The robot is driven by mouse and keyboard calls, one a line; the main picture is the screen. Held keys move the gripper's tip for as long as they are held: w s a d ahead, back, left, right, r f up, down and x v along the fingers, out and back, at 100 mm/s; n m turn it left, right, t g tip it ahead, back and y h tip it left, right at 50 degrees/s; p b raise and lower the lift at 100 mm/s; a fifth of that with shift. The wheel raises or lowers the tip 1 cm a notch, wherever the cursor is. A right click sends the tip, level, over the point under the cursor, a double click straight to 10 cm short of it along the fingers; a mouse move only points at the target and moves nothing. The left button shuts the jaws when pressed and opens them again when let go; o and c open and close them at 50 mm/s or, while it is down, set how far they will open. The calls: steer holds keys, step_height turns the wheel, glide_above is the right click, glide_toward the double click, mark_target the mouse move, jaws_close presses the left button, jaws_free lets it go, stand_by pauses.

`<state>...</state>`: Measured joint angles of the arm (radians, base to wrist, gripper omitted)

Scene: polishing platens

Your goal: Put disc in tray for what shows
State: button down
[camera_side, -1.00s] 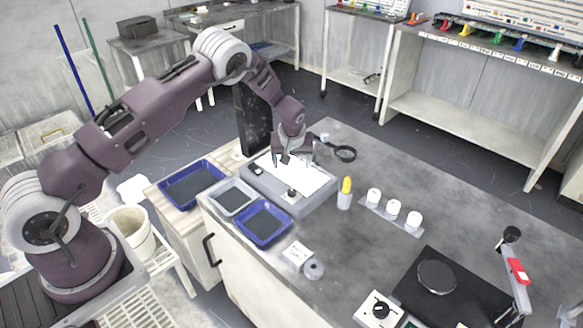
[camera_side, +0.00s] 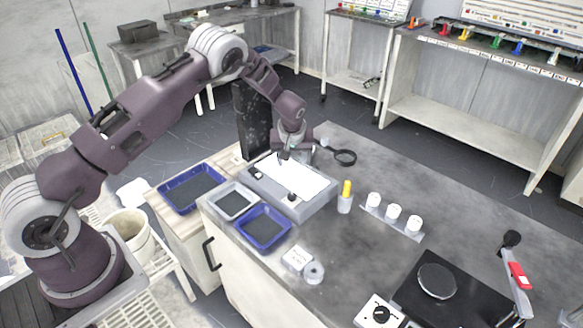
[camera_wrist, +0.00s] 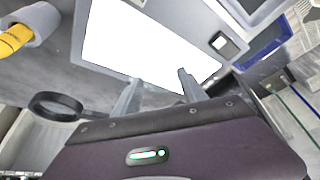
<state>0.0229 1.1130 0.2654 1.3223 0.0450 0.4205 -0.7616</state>
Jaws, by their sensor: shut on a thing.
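My gripper (camera_side: 284,155) points down over the far part of the lit white panel of a grey light box (camera_side: 312,208). Its two fingers (camera_wrist: 157,92) show against the white panel (camera_wrist: 135,40) in the wrist view, a little apart. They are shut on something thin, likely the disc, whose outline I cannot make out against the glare. A blue tray (camera_side: 263,246) and a grey tray (camera_side: 232,214) stand at the left of the light box. Another blue tray (camera_side: 168,197) stands farther left on a lower wooden top.
A magnifier (camera_side: 344,157) lies behind the box. A yellow-topped bottle (camera_side: 345,198) and a row of white jars (camera_side: 393,211) stand to the right. A white label block (camera_side: 297,258) and tape roll (camera_side: 314,272) lie in front. A black plate (camera_side: 450,300) is at front right.

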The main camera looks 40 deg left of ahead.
steer(key=v, duration=0.4)
steer(key=w+a+v, duration=0.1)
steer(key=v, duration=0.1)
steer(key=shift+s+r, duration=0.1)
steer(key=shift+r, duration=0.35)
steer(key=s+d+f, duration=0.1)
steer(key=s, duration=0.1)
steer(key=s+d+f, duration=0.1)
steer(key=s+d, duration=0.1)
steer(key=s, duration=0.1)
steer(key=s+d+f, duration=0.1)
steer(key=s, duration=0.2)
steer(key=shift+d, duration=0.3)
glide_above(263, 226)
steer(key=d, duration=0.1)
steer(key=f, duration=0.7)
steer(key=s+f, duration=0.1)
steer(key=f, duration=0.2)
steer(key=shift+f, duration=0.35)
steer(key=shift+f, duration=0.15)
steer(key=c, duration=0.6)
jaws_free()
steer(key=shift+c, duration=0.2)
